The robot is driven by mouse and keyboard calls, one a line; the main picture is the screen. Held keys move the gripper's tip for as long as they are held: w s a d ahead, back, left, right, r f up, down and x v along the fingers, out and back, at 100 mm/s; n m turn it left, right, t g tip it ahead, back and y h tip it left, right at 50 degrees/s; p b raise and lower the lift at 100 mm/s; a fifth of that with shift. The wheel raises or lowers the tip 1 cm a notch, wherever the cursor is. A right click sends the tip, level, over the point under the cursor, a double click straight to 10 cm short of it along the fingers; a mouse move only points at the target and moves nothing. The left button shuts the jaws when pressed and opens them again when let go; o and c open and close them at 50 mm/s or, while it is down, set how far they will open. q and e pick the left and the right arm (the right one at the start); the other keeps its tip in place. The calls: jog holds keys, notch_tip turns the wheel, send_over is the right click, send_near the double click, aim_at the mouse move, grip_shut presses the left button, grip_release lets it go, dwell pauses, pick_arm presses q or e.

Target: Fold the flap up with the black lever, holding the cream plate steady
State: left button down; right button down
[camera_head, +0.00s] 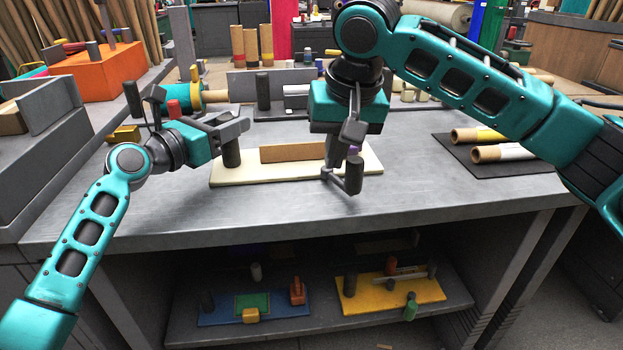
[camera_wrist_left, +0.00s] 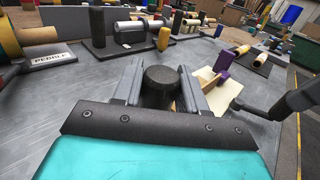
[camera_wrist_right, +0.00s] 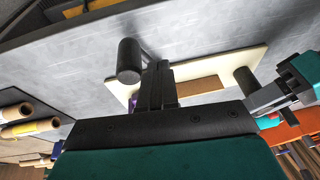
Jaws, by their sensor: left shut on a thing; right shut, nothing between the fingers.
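The cream plate (camera_head: 215,176) lies on the grey bench, with a brown flap (camera_head: 290,152) along it; the flap's exact angle is unclear. A dark post (camera_head: 231,150) stands at the plate's left end. My left gripper (camera_head: 236,128) is shut on this post, whose round top shows between the fingers in the left wrist view (camera_wrist_left: 165,82). The black lever (camera_head: 353,174) is at the plate's right end. My right gripper (camera_head: 338,170) is shut and empty beside the lever; in the right wrist view its fingertips (camera_wrist_right: 157,70) are close to the lever's handle (camera_wrist_right: 129,60). Contact is unclear.
A purple piece (camera_wrist_left: 222,60) sits near the lever. A dark mat (camera_head: 500,160) with rolls (camera_head: 500,152) lies to the right. More fixtures stand behind the plate. The bench front is clear. A shelf below holds a blue board (camera_head: 225,318) and a yellow board (camera_head: 385,300).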

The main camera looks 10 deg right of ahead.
pick_arm(q)
jog(key=shift+f, duration=0.25)
pick_arm(e)
jog(key=r, duration=0.2)
jog(key=a+r, duration=0.1)
jog(key=r, duration=0.1)
jog(key=shift+r, duration=0.15)
pick_arm(q)
jog(key=c, duration=0.9)
grip_release()
jog(key=o, duration=0.9)
jog(key=shift+r, duration=0.25)
jog(key=shift+r, duration=0.15)
pick_arm(e)
jog(key=shift+r, duration=0.2)
pick_arm(q)
jog(key=shift+r+p, duration=1.3)
jog(key=shift+p, duration=1)
pick_arm(e)
jog(key=shift+r, duration=2)
